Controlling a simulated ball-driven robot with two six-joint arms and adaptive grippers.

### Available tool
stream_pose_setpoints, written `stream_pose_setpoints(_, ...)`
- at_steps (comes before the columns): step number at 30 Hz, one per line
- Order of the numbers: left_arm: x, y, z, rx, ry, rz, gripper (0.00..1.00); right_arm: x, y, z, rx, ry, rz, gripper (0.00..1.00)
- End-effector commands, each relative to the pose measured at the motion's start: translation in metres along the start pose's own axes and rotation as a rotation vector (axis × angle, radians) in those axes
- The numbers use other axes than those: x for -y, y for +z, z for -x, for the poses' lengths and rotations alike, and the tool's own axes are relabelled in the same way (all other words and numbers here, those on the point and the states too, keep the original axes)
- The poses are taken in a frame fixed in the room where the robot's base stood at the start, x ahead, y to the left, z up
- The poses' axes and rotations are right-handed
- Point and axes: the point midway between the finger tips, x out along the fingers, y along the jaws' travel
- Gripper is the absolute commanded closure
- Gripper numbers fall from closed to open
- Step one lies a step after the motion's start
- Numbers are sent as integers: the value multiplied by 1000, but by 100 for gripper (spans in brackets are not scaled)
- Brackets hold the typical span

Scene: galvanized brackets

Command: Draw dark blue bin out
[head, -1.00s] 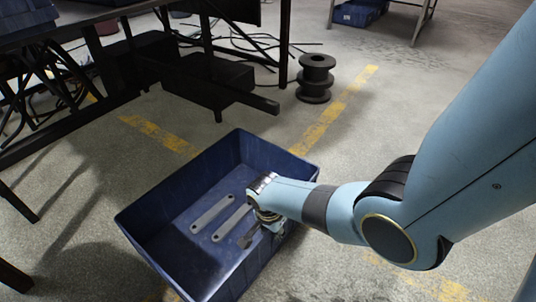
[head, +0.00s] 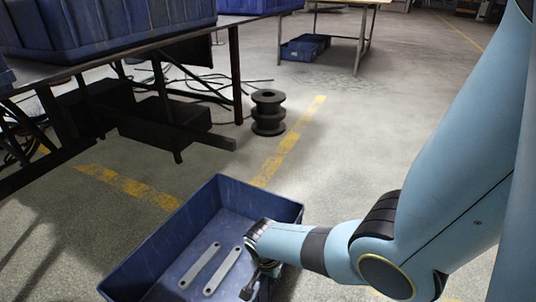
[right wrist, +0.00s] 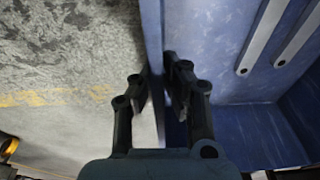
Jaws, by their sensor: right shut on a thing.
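The dark blue bin (head: 258,203) is an open rectangular box on the floor at the lower middle of the head view; its near end is cut off. Two grey flat bars with end holes, one (head: 200,266) and another (head: 224,271), lie on its bottom. My right gripper (head: 254,283) is at the bin's right side wall. In the right wrist view the bin (right wrist: 262,135) shows its wall passing between the fingers of the gripper (right wrist: 157,68), one finger outside and one inside, shut on it. My left gripper is out of view.
A black spool (head: 268,113) stands on the floor beyond the bin. A dark table (head: 105,58) with blue crates (head: 120,25) on top is at the upper left. Another blue bin (head: 305,47) sits under a far table. Floor right of the spool is clear.

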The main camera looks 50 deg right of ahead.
Motion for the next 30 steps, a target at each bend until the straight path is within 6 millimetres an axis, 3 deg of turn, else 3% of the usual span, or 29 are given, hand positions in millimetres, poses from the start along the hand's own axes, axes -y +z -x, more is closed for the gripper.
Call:
stream_pose_setpoints(7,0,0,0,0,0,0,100,-2,0,-1,0,5,1,100)
stream_pose_setpoints(9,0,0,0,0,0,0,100,-2,0,-1,0,5,1,86)
stream_pose_setpoints(14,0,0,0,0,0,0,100,-1,0,0,0,3,1,66)
stream_pose_setpoints(25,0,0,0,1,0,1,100,0,0,3,0,0,0,66)
stream_pose_setpoints(30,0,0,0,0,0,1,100,0,0,20,-1,-1,0,66)
